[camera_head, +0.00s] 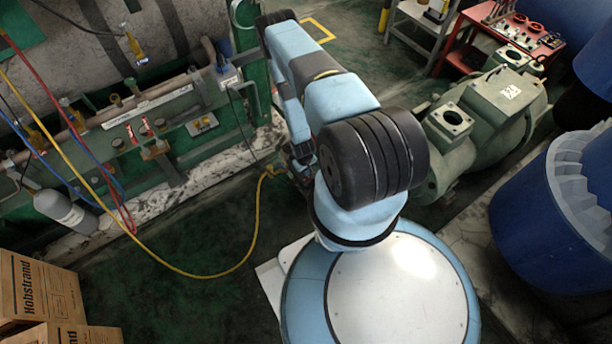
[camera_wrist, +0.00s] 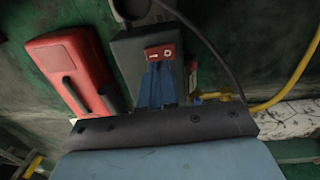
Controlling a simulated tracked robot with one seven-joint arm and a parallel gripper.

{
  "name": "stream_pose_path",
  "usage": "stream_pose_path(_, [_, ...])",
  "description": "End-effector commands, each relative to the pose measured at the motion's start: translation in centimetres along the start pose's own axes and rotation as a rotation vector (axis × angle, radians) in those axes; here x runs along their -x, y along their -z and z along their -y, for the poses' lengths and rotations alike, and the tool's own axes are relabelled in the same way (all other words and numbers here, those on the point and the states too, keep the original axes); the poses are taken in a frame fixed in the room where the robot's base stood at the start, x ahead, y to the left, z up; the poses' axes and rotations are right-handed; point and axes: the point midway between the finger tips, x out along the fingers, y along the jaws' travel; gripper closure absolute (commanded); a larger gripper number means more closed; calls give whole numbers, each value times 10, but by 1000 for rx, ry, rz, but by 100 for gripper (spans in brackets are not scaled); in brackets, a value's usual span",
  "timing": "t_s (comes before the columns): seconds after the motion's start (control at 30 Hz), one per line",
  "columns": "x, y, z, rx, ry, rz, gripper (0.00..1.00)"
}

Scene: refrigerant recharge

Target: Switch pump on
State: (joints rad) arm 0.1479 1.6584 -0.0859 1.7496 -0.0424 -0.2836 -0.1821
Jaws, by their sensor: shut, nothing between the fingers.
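A dark grey box, which looks like the pump (camera_wrist: 127,50), stands in the middle of the wrist view. A small red switch plate (camera_wrist: 160,51) with white marks is on its face. My gripper (camera_wrist: 159,66) is shut and empty, its blue fingers pointing at the plate. The fingertips overlap the plate's lower edge in the picture; I cannot tell whether they touch it. Which way the switch is set is not clear. In the head view my arm hides the gripper and most of the pump area.
A red unit with a black handle (camera_wrist: 72,70) stands close left of the pump. A yellow hose (camera_head: 252,235) crosses the floor to the pump area. Green machinery (camera_head: 440,150) stands right of my arm. Cardboard boxes (camera_head: 40,290) are at lower left. The green floor between is mostly clear.

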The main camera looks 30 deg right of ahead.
Motion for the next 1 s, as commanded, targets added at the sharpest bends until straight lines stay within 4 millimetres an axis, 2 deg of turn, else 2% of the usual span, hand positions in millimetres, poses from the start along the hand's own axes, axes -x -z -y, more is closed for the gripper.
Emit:
stream_pose_path(0.03, [10,2,-2,-1,-2,-2,100])
stream_pose_path(0.3, [56,2,-8,-1,-3,-2,100])
stream_pose_path(0.5, [84,2,-11,-1,-3,-2,100])
stream_pose_path(0.7, [100,1,-12,-1,-3,-2,100])
stream_pose_path(1.0, [104,1,-13,-1,-3,-1,100])
